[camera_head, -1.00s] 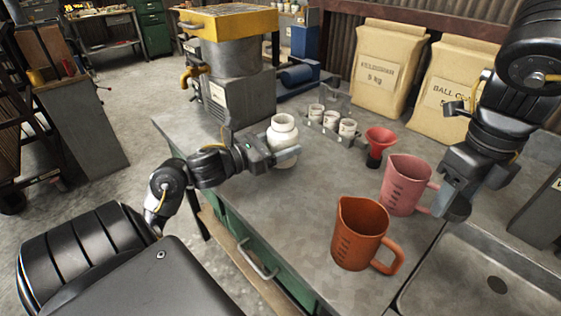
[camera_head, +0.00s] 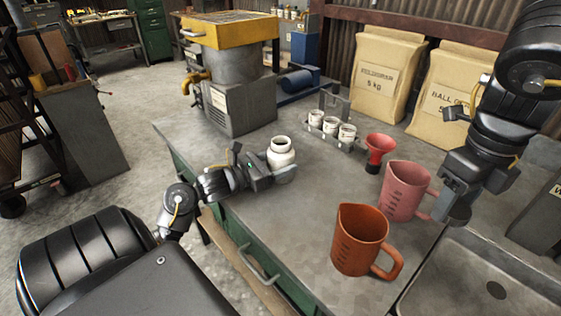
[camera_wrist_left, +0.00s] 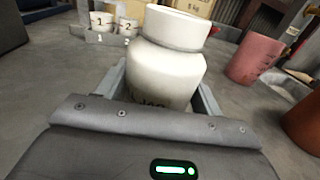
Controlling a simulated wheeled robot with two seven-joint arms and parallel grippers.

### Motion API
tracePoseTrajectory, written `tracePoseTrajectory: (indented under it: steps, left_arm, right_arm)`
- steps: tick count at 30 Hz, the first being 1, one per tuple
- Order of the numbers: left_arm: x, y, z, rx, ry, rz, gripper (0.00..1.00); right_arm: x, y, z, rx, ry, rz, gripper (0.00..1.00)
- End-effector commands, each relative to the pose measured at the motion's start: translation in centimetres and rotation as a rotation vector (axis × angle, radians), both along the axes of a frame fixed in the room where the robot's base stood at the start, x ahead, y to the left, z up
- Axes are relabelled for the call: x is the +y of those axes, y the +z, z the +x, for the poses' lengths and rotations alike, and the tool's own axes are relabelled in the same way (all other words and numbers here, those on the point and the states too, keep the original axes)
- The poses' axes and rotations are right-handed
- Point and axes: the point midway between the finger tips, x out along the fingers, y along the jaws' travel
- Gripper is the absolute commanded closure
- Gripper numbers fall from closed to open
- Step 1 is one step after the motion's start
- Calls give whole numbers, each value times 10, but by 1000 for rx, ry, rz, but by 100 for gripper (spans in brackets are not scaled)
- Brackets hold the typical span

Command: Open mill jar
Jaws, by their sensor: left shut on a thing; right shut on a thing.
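A white jar (camera_head: 281,160) with a wide rounded top is upright in my left gripper (camera_head: 278,172), over the left part of the bench. In the left wrist view the jar (camera_wrist_left: 165,72) stands between the fingers, with dark lettering low on its front, partly hidden by the gripper. I cannot tell whether its top is a closed lid or an open neck, nor whether its base touches the bench. My right gripper (camera_head: 448,203) is shut at the handle of the pink measuring jug (camera_head: 405,190), which stands on the bench.
An orange jug (camera_head: 360,240) stands at the front, near the sink (camera_head: 480,275). A red funnel (camera_head: 378,150) and a rack of numbered white cups (camera_head: 330,130) are behind. A yellow-topped machine (camera_head: 232,70) stands back left, two sacks (camera_head: 385,75) back right. Bench space around the jar is clear.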

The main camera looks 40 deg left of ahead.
Motion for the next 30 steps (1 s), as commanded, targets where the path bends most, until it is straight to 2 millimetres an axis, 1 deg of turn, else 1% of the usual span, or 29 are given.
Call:
tracePoseTrajectory:
  steps: [6, 7, 11, 12, 19, 23, 24, 26, 30]
  left_arm:
    - [0, -3, 0, -3, 1, 1, 97]
    - [0, -3, 0, 0, 0, 0, 31]
    - [0, -2, 0, 0, 0, 0, 14]
    - [0, -2, 0, 0, 0, 0, 12]
    - [0, -2, 0, 0, 1, 0, 12]
    - [0, 3, -1, 0, 1, -1, 12]
    - [2, -2, -6, 1, 1, 2, 12]
    - [5, -3, -16, 2, 2, 3, 12]
    - [13, -4, -45, 4, 2, 4, 12]
  right_arm:
    - [0, -6, 0, 0, 0, 0, 76]
    - [0, -5, 0, 0, 0, 0, 76]
    - [0, -4, 0, 0, 0, 0, 76]
    - [0, -4, 0, 0, 0, 0, 76]
    - [0, -4, 0, 0, 0, 0, 76]
    - [0, 3, 0, 0, 0, 0, 76]
    - [0, -3, 0, 0, 0, 0, 76]
    - [0, -6, 0, 0, 0, 0, 76]
    - [0, -14, 0, 0, 0, 0, 76]
